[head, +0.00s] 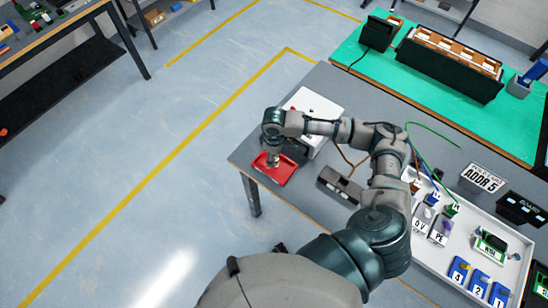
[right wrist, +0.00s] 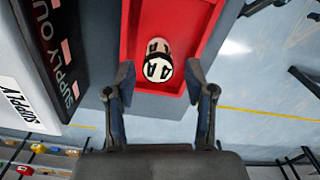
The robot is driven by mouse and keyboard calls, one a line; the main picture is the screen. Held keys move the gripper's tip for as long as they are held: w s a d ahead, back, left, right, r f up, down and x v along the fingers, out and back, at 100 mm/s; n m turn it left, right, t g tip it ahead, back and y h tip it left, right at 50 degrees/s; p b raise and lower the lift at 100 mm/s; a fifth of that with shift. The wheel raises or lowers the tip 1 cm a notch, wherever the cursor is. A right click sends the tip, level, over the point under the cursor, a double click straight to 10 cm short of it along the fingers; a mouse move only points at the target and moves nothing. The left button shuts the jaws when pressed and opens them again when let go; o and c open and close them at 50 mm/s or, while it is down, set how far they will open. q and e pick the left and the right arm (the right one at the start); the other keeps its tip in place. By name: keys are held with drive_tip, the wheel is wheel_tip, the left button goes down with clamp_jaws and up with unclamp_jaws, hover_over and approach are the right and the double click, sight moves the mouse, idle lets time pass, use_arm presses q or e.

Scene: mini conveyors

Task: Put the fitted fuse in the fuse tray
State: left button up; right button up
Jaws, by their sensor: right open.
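The fuse tray is a small red tray (head: 284,174) at the left front corner of the grey table in the head view. It also shows in the right wrist view (right wrist: 205,38). The fuse (right wrist: 157,66), a short cylinder with a pale end marked with a 4 and an A, appears inside the red tray in the right wrist view. My right gripper (head: 272,161) points down over the tray. In the right wrist view its fingers (right wrist: 165,88) are spread, with the fuse between and just beyond the tips. In the head view the gripper hides the fuse. My left gripper is not in view.
A white-and-black supply box (head: 318,107) stands close behind the tray; its dark face (right wrist: 70,55) reads SUPPLY OUT. A dark grey block (head: 340,184) lies to the right. A white parts tray (head: 432,258) and an ADDR 5 sign (head: 483,178) are further right. Floor lies beyond the left edge.

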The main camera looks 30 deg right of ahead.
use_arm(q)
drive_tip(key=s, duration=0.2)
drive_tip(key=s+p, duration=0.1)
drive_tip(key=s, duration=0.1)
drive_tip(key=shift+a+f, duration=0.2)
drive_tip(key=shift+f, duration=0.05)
use_arm(e)
wheel_tip(320, 180, up, 10)
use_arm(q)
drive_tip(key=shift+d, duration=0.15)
use_arm(e)
drive_tip(key=shift+d, duration=0.1)
